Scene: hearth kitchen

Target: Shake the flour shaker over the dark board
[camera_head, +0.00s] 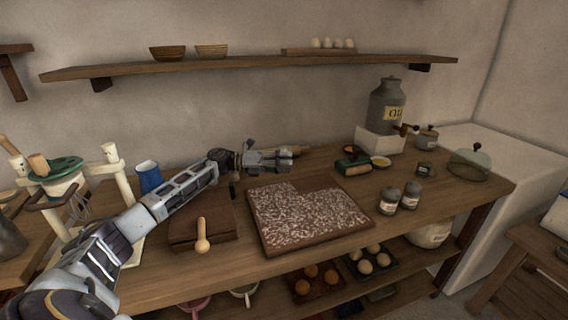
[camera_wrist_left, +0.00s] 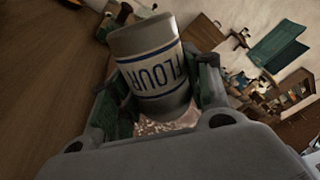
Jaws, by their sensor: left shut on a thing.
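My left gripper (camera_head: 272,160) is held above the back edge of the dark board (camera_head: 264,244). It is shut on the flour shaker (camera_wrist_left: 152,70), a grey can with a cream band that reads FLOUR in the left wrist view. The shaker sits between the two finger pads (camera_wrist_left: 158,92); in the head view it is hard to make out against the gripper. White specks of flour cover most of the board's top. Speckled white also shows below the shaker in the wrist view. My right gripper is not in view.
Two grey jars (camera_head: 388,201) (camera_head: 411,195) stand right of the board. A brown block (camera_head: 190,236) with a wooden-handled tool (camera_head: 202,240) lies left of it. A blue cup (camera_head: 149,177) stands at the back left. An oil can (camera_head: 388,105) stands at the back right.

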